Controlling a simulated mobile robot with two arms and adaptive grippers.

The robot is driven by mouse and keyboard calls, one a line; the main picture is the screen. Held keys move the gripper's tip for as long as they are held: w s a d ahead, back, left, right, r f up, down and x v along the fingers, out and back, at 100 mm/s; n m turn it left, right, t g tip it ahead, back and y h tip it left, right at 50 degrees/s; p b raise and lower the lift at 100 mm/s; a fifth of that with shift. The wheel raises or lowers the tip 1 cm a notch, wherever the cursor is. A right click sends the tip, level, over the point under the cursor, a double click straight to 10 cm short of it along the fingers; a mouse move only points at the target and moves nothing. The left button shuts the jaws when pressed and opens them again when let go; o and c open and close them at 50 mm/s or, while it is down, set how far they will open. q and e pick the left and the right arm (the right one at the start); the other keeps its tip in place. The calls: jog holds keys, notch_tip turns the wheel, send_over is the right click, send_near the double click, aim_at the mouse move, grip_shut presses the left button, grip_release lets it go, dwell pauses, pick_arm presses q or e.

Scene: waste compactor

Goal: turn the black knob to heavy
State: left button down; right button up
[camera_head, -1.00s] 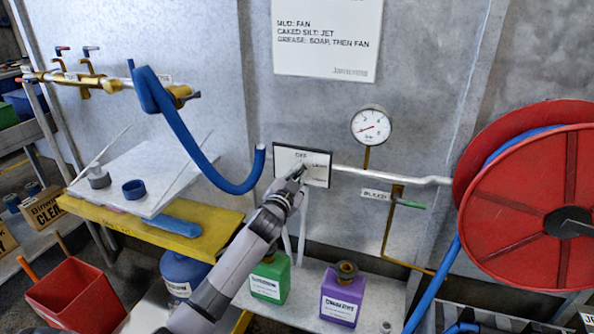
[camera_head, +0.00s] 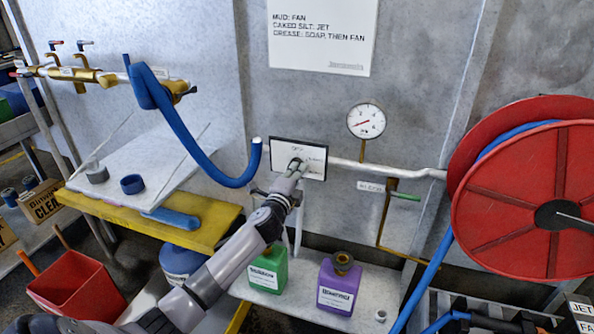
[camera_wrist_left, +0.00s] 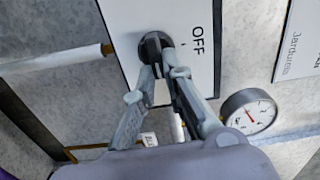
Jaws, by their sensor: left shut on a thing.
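The black knob (camera_wrist_left: 154,47) sits on a white control panel with a dark edge, and the word OFF is printed beside it in the left wrist view. The panel (camera_head: 313,153) is on the grey wall in the head view, with smaller lettering right of the knob that I cannot read surely. My left gripper (camera_head: 297,166) reaches the panel from below. In the left wrist view its two fingers (camera_wrist_left: 160,63) are shut on the knob. The knob's pointer is hidden by the fingers. My right gripper does not show.
A pressure gauge (camera_head: 366,121) and a pipe (camera_head: 400,171) are right of the panel. A blue hose (camera_head: 195,150) hangs at its left. Green (camera_head: 268,270) and purple (camera_head: 339,286) containers stand on a shelf below. A red hose reel (camera_head: 520,205) fills the right.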

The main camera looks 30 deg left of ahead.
pick_arm(q)
jog(key=m, duration=0.3)
jog(key=f+m, duration=0.1)
jog(key=m, duration=0.2)
jog(key=shift+a+p, duration=0.1)
jog(key=shift+p, duration=0.3)
jog(key=shift+m, duration=0.4)
jog(key=c, duration=1.7)
grip_release()
jog(key=shift+o, duration=0.2)
jog(key=v, duration=1.2)
